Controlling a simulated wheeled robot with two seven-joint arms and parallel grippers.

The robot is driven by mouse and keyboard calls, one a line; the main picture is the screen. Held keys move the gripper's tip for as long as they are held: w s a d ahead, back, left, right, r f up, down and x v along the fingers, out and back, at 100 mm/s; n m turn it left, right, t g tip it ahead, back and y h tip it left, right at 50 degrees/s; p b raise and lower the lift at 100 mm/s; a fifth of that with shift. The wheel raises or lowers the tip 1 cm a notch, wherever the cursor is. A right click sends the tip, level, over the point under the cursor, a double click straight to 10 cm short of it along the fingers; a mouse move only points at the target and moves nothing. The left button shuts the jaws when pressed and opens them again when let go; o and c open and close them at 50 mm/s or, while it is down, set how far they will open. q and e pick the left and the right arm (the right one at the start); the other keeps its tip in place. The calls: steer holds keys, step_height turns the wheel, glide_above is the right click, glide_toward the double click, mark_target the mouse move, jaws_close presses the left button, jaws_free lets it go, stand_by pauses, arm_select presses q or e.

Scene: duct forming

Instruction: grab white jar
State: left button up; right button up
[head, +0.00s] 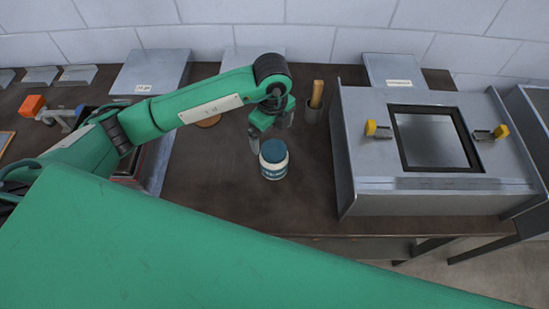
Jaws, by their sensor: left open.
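The white jar (273,171) stands upright on the dark table. It has a blue-grey lid and a dark band around its side. My left arm is green and reaches in from the left. My left gripper (268,137) points down just behind and above the jar. It is open, with one finger close to the jar's left rear side. I cannot tell whether that finger touches the jar. My right gripper is not in view.
A grey metal box (438,200) with a dark-framed window and yellow clamps stands to the right. A holder with a wooden handle (316,95) is behind the jar. An orange-ended tool (33,105) lies far left. The brown table (235,205) is clear around the jar's front.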

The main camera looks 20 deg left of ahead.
mark_target(274, 149)
arm_select(q)
step_height(274, 149, down, 5)
steer(key=shift+p, duration=0.55)
steer(key=shift+s+d+f+p, duration=0.1)
steer(key=shift+f+p, duration=0.35)
step_height(274, 149, down, 3)
steer(key=shift+d+f+p, duration=0.1)
steer(key=shift+d+p, duration=0.05)
steer(key=shift+p, duration=0.85)
steer(key=shift+f, duration=0.7)
steer(key=c, duration=1.3)
steer(key=shift+c, duration=1)
steer(key=shift+r, duration=0.15)
